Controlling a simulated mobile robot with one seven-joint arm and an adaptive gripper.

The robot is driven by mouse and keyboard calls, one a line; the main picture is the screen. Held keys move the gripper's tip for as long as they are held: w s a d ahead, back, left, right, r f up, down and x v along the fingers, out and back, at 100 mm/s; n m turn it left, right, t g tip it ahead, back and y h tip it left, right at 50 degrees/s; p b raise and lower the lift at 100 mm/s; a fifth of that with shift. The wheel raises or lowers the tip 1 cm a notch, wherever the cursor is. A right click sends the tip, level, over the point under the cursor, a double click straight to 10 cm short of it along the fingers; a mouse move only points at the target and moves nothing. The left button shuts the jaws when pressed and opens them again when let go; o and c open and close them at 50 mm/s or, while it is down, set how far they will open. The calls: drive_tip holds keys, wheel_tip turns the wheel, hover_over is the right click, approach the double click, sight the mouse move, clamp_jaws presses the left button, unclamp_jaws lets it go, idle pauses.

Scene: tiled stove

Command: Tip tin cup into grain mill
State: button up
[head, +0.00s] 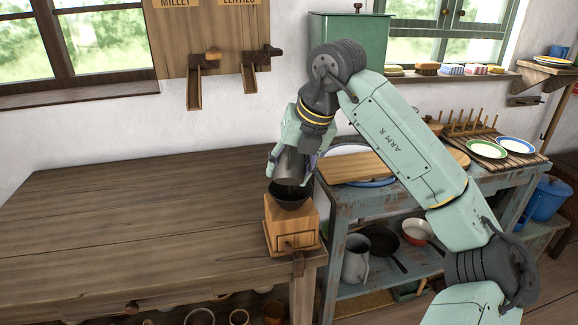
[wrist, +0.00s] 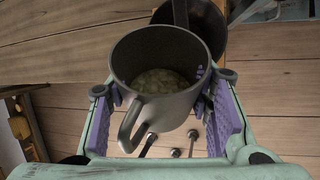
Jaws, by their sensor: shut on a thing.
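The grey tin cup (wrist: 152,95) is held between my gripper's purple pads, with its handle on the near side in the wrist view. Pale grain (wrist: 160,82) lies inside it. In the head view the cup (head: 290,166) is just above the dark bowl-shaped hopper (head: 289,197) of the wooden grain mill (head: 291,228). My gripper (head: 296,158) is shut on the cup. The hopper (wrist: 205,28) shows partly behind the cup's rim in the wrist view. I cannot tell the cup's exact tilt, or whether it touches the hopper. The hopper's inside is mostly hidden.
The mill stands at the right corner of the wooden table (head: 130,220), which is otherwise clear. A blue shelf unit (head: 345,205) with a cutting board (head: 355,168), plates (head: 487,148) and pans is close to the right. Wooden chutes (head: 194,90) hang on the wall behind.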

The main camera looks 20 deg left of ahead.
drive_tip(key=shift+g+p, duration=0.7)
drive_tip(key=shift+p, duration=0.65)
drive_tip(key=shift+h, duration=0.3)
drive_tip(key=shift+g+p, duration=0.3)
drive_tip(key=shift+w+f+m+g, duration=0.1)
drive_tip(key=shift+f+m+g, duration=0.15)
drive_tip(key=shift+g, duration=0.55)
drive_tip(key=shift+h, duration=0.3)
drive_tip(key=shift+w+a+r+m+g, duration=0.1)
drive_tip(key=shift+r+m+g, duration=0.15)
drive_tip(key=shift+g, duration=0.75)
drive_tip(key=shift+h, duration=0.3)
drive_tip(key=shift+w+r+g, duration=0.2)
drive_tip(key=shift+r+g, duration=0.1)
drive_tip(key=shift+g, duration=0.6)
